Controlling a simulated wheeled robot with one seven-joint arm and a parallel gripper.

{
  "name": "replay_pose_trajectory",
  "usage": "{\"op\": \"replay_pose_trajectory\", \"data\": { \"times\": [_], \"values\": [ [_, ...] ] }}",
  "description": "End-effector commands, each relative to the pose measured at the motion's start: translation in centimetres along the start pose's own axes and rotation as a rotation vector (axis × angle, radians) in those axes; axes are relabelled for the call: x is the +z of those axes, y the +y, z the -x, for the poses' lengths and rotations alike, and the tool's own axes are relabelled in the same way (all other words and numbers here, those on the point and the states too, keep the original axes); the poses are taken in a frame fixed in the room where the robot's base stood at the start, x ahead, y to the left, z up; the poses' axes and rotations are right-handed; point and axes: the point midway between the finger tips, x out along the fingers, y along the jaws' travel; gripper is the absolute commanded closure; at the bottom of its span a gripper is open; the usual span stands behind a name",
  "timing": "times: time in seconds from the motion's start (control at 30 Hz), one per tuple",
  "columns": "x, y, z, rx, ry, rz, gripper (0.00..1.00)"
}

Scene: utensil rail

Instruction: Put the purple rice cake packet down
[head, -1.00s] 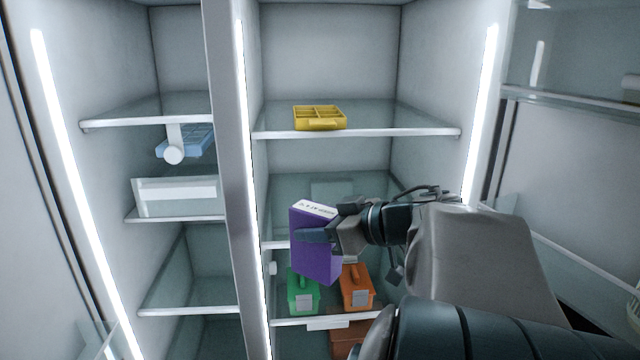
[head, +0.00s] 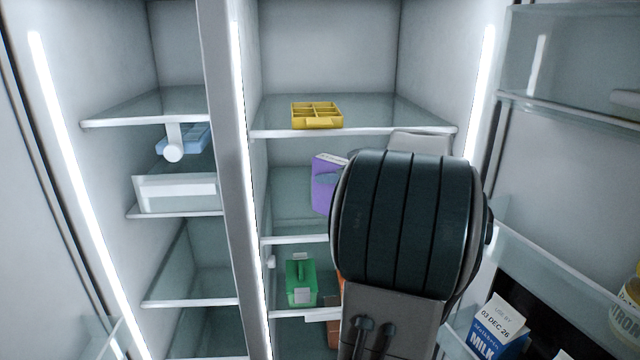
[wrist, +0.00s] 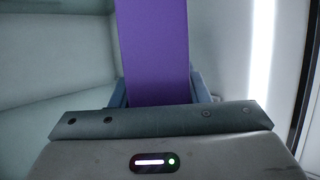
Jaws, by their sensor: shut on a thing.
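The purple rice cake packet (head: 323,192) is in the right-hand fridge compartment, in the space between the yellow tray's shelf and the shelf below (head: 292,240). My own arm hides its right part in the head view. I cannot tell whether its bottom touches the shelf. In the wrist view the packet (wrist: 152,45) rises upright between the two blue-grey fingers of my gripper (wrist: 157,92), which is shut on it. The fingers are mostly hidden in the head view.
A yellow divided tray (head: 317,115) sits on the shelf above. A green box (head: 300,282) and a partly hidden orange box (head: 335,285) are below. A blue thing (head: 197,139) is at left. A milk carton (head: 497,335) stands in the door at right.

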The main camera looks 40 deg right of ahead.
Motion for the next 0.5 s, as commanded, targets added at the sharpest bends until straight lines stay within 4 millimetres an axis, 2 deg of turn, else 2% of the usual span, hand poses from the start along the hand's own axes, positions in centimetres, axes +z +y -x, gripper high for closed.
{"op": "replay_pose_trajectory", "data": {
  "times": [0.1, 0.37, 0.5],
  "values": [
    [-0.9, 1.9, -1.8, -0.003, 0.001, -0.002, 0.96],
    [-2.2, 5.6, -5.3, -0.002, 0.002, 0.001, 0.96],
    [0.2, 5.5, -6.1, -0.003, 0.001, -0.003, 0.96]
  ]
}}
